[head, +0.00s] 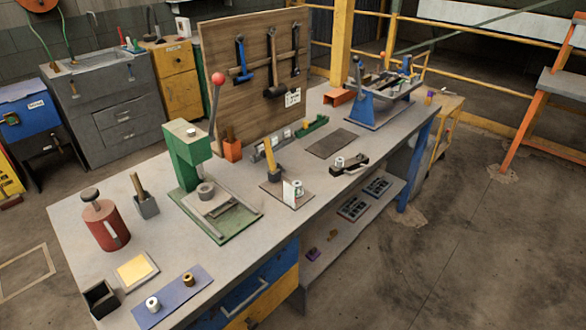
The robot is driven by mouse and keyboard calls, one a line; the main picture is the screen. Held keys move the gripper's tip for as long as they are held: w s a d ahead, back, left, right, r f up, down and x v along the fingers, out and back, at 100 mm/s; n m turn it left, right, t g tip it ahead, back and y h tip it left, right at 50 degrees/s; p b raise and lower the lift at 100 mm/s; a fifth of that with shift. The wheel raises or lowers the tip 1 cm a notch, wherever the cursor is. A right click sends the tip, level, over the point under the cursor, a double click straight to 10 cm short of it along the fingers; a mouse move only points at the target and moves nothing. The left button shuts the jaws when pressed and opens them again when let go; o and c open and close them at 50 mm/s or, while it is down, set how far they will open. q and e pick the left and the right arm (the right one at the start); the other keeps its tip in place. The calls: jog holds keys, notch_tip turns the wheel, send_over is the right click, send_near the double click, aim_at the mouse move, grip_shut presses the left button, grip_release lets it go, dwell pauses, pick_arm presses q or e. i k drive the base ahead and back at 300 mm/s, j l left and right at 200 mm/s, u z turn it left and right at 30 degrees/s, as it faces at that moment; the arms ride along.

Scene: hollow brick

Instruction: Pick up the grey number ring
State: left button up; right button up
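Several small grey or whitish ring-like pieces show in the head view, and I cannot read any number on them. One pale grey ring (153,304) stands on a blue mat (172,299) at the front left of the bench, with a brass-coloured ring (188,279) beside it. Another light ring (339,161) sits at the end of a dark tool (349,166) right of the middle. A grey cylindrical part (206,190) is on the green press (189,156). I cannot tell which is the grey number ring. Neither of my grippers is in view.
The long grey bench (235,245) has clear surface between its fixtures. A red canister (105,222), a black open box (100,299) and a yellow-topped pad (134,269) stand at its left. A wooden tool board (257,79) rises behind. Floor in front is open.

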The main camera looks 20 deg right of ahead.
aim_at(298, 183)
jog(key=i+l+u, duration=0.35)
jog(key=l, duration=0.6)
jog(key=l+u, duration=0.3)
jog(key=l, duration=0.7)
jog(key=i+l+u, duration=0.1)
jog(key=l+u, duration=0.25)
jog(key=l, duration=0.7)
